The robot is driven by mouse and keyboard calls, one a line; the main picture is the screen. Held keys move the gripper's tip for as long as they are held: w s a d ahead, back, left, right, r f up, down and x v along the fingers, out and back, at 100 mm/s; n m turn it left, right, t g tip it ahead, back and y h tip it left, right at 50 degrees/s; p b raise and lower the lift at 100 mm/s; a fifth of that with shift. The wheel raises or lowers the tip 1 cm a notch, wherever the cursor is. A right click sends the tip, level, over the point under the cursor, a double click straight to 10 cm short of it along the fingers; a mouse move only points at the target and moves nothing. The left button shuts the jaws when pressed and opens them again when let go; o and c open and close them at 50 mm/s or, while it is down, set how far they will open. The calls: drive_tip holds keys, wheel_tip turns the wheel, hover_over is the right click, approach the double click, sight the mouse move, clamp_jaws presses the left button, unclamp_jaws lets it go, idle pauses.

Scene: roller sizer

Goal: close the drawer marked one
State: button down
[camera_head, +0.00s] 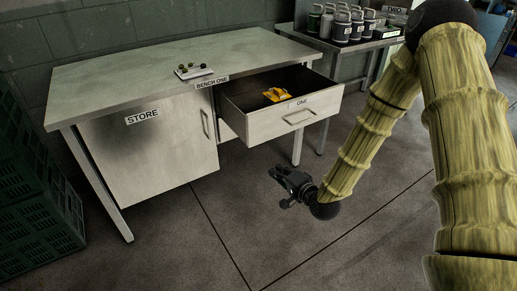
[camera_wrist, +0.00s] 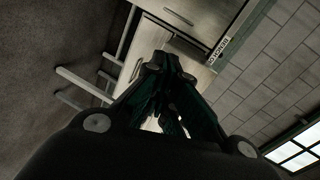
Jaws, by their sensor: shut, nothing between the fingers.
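The drawer marked ONE (camera_head: 278,122) is pulled out from the bench's right side, with a grey bar handle (camera_head: 299,117) on its front. A yellow object (camera_head: 277,95) lies inside it. My gripper (camera_head: 277,173) is shut and empty, below and in front of the drawer, apart from it. In the wrist view my gripper (camera_wrist: 165,75) points up toward the bench, and its fingers cover part of the pale fronts (camera_wrist: 178,45). I cannot tell there which front is the drawer.
The bench top (camera_head: 120,75) carries a small tray (camera_head: 194,72) with dark pieces. A cupboard marked STORE (camera_head: 150,150) is left of the drawer. Green crates (camera_head: 35,215) stand at far left. A second table (camera_head: 365,45) holds several canisters. The floor before the drawer is clear.

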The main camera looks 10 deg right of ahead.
drive_tip(key=w+d+r+m+t+y+b, duration=0.1)
drive_tip(key=w+d+r+m+t+b, duration=0.1)
drive_tip(key=w+r+t+b, duration=0.15)
approach(255, 131)
drive_tip(key=shift+g, duration=0.35)
drive_tip(key=x, duration=0.5)
drive_tip(key=shift+a+r+b, duration=0.1)
drive_tip(key=shift+r+b, duration=0.2)
drive_tip(key=shift+x, duration=0.95)
drive_tip(key=shift+w, duration=0.15)
